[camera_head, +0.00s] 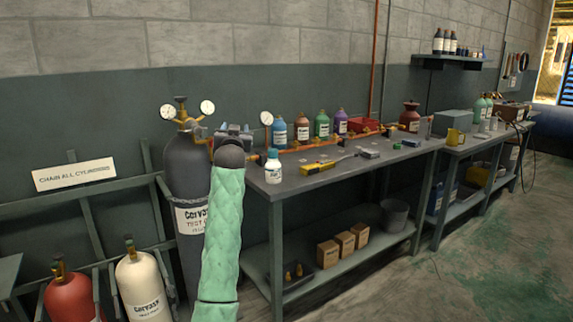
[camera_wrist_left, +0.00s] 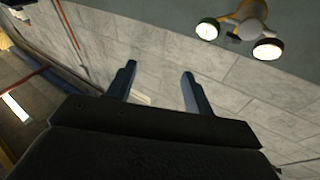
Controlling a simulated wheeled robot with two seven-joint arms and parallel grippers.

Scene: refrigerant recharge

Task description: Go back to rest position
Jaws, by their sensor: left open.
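My left arm in its green quilted sleeve rises from the bottom of the head view. Its gripper (camera_head: 234,132) is near the left end of the workbench, in front of the dark grey cylinder's valve area. In the left wrist view the two fingers (camera_wrist_left: 158,72) stand apart with nothing between them, so it is open and empty. The dark grey cylinder (camera_head: 186,170) stands upright behind the arm, partly hidden by it. Its pressure gauges (camera_head: 168,111) also show in the left wrist view (camera_wrist_left: 267,49). My right gripper is not in view.
The workbench (camera_head: 345,169) holds a white bottle (camera_head: 273,167), several coloured bottles and a yellow tool (camera_head: 320,167). Red (camera_head: 70,295) and cream (camera_head: 143,287) cylinders stand at lower left by a rack. The floor at right is open.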

